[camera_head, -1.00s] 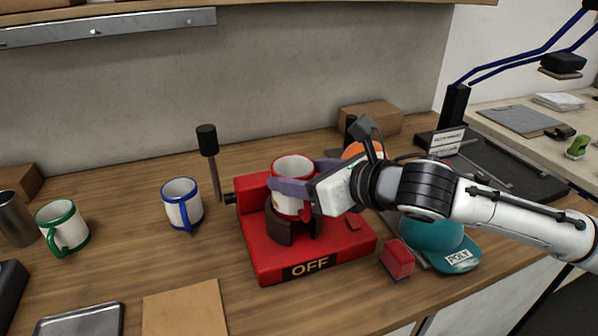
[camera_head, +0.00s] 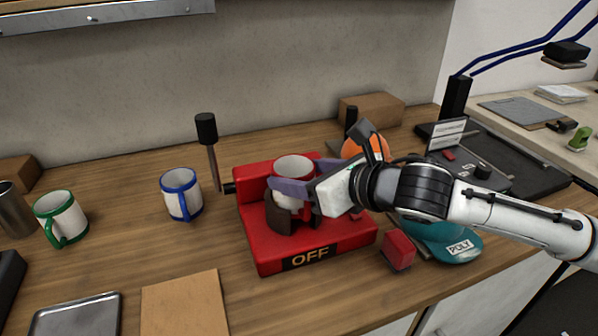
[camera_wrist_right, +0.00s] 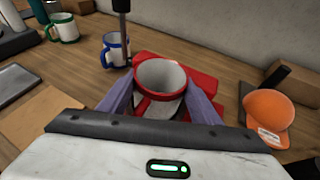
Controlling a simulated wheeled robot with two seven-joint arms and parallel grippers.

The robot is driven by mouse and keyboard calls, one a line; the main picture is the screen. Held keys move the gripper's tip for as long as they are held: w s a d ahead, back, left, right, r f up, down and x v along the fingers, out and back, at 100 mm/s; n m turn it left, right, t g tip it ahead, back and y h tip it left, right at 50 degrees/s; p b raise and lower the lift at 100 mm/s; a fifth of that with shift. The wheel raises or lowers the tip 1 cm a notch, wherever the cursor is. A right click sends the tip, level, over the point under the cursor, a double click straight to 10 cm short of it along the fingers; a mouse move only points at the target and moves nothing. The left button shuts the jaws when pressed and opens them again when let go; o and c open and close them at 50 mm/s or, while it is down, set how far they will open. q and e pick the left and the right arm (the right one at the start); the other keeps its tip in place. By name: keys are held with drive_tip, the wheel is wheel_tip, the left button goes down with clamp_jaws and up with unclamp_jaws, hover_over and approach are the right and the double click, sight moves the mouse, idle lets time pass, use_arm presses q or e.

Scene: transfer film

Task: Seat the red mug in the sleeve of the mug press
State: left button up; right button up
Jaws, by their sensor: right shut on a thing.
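The red mug (camera_head: 293,167), with a red rim and white inside, is upright over the press in the head view. My right gripper (camera_head: 295,178) is shut on it, one purple finger on each side. The mug press (camera_head: 350,238) is a red block with an "OFF" label. Its dark brown sleeve (camera_head: 279,215) stands around the mug's lower part; the gripper hides its right side. I cannot tell whether the mug rests on the sleeve's bottom. In the right wrist view the mug (camera_wrist_right: 165,76) sits between both fingers. My left gripper is not in view.
A blue-rimmed mug (camera_head: 181,193) and a green-rimmed mug (camera_head: 60,217) stand left. A black-knobbed lever (camera_head: 206,128) rises at the press's left. A red block (camera_head: 398,250) and teal cap (camera_head: 455,243) lie right, an orange cap (camera_head: 367,146) behind. A cardboard sheet (camera_head: 185,305) lies in front.

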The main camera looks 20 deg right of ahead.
drive_tip(key=shift+f+b, duration=0.55)
drive_tip(key=shift+f, duration=0.75)
drive_tip(key=o, duration=1.4)
drive_tip(key=shift+c, duration=0.2)
drive_tip(key=shift+f, duration=0.15)
drive_tip(key=shift+s, duration=0.1)
drive_tip(key=v, duration=1)
drive_tip(key=shift+r, duration=0.25)
